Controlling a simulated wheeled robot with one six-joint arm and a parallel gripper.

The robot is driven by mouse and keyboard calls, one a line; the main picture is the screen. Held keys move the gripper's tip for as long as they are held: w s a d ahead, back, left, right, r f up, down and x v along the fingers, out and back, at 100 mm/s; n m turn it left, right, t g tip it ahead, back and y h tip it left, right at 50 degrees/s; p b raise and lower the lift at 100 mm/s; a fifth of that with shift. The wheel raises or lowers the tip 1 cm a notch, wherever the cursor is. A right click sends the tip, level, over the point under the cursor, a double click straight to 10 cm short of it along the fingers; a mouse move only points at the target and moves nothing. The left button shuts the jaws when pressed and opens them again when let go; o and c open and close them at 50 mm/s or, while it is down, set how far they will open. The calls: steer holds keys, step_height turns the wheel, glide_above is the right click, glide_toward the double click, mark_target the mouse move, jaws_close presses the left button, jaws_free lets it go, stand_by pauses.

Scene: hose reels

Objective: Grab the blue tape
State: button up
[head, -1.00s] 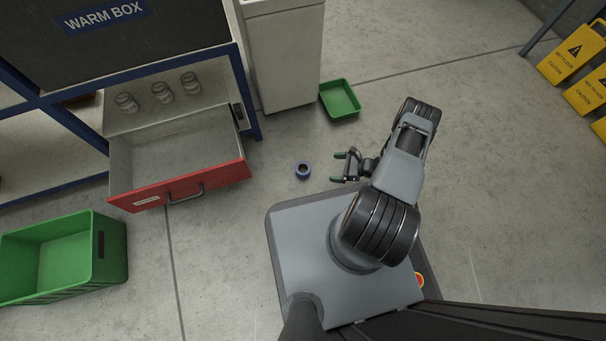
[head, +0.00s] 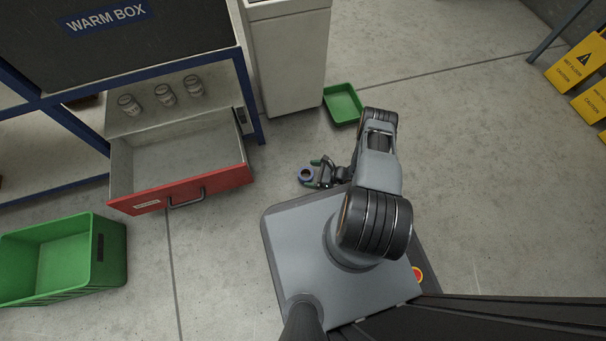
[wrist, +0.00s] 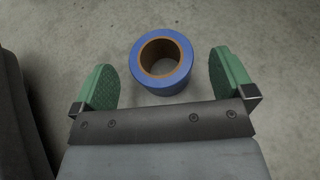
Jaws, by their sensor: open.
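The blue tape (head: 306,175) is a roll with a brown core, lying flat on the concrete floor just off the front edge of my base. In the wrist view the blue tape (wrist: 162,83) is ahead of my gripper (wrist: 160,85), centred between its two green fingertips. My gripper (head: 312,174) is open and empty, with visible gaps between the roll and each finger. In the head view the fingers partly overlap the roll's right side. I cannot tell the exact height of the fingers over the floor.
An open drawer with a red front (head: 182,187) stands to the left, with several jars (head: 165,95) behind it. A green crate (head: 62,262) sits at lower left. A shallow green tray (head: 343,103) lies beside a pale cabinet (head: 290,60). Floor on the right is clear up to yellow caution signs (head: 575,63).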

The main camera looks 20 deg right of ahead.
steer(key=shift+x, duration=0.8)
steer(key=c, duration=1)
